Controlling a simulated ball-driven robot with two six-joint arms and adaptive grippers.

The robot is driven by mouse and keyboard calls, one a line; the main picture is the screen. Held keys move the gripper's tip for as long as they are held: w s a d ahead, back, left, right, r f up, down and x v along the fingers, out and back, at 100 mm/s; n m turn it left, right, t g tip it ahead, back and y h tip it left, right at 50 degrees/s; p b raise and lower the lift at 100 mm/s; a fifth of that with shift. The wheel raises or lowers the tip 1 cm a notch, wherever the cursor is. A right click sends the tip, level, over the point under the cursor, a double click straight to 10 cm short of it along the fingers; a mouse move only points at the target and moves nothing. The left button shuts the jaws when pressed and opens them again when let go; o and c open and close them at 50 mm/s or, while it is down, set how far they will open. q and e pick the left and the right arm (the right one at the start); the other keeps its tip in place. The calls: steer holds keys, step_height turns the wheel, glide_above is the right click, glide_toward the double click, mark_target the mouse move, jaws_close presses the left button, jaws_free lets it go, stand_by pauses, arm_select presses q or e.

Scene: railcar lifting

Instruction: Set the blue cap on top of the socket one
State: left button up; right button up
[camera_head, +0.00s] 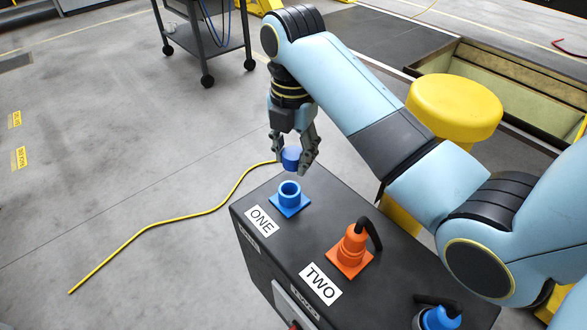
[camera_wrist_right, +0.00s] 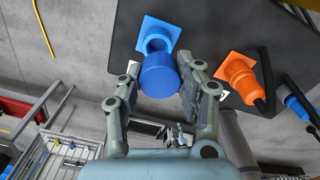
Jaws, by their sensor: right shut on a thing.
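The blue cap (camera_head: 291,157) is held between the fingers of my right gripper (camera_head: 292,166), above the dark box top. In the right wrist view the round blue cap (camera_wrist_right: 159,75) sits between the two fingers of my right gripper (camera_wrist_right: 160,86). Socket one is a blue open ring on a square blue base (camera_head: 290,198), beside the label ONE (camera_head: 262,220). The cap is apart from it, above and slightly behind it in the head view. In the wrist view the cap partly overlaps socket one (camera_wrist_right: 155,35). My left gripper is not in view.
An orange socket (camera_head: 351,250) with a black cable plugged in stands beside the label TWO (camera_head: 320,285). Another blue connector (camera_head: 440,318) is at the box's near end. A yellow bollard (camera_head: 455,108) stands behind my right arm. A yellow cable (camera_head: 190,216) lies on the floor.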

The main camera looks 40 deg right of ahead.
mark_target(288, 167)
steer(key=a+f, duration=0.1)
steer(key=f, duration=0.2)
steer(key=shift+a, duration=0.35)
steer(key=shift+d+f+p, duration=0.2)
steer(key=shift+f, duration=0.4)
steer(key=shift+d+f+p, duration=0.15)
steer(key=shift+f, duration=0.65)
steer(key=shift+d+f, duration=0.1)
steer(key=shift+f, duration=0.3)
steer(key=o, duration=0.8)
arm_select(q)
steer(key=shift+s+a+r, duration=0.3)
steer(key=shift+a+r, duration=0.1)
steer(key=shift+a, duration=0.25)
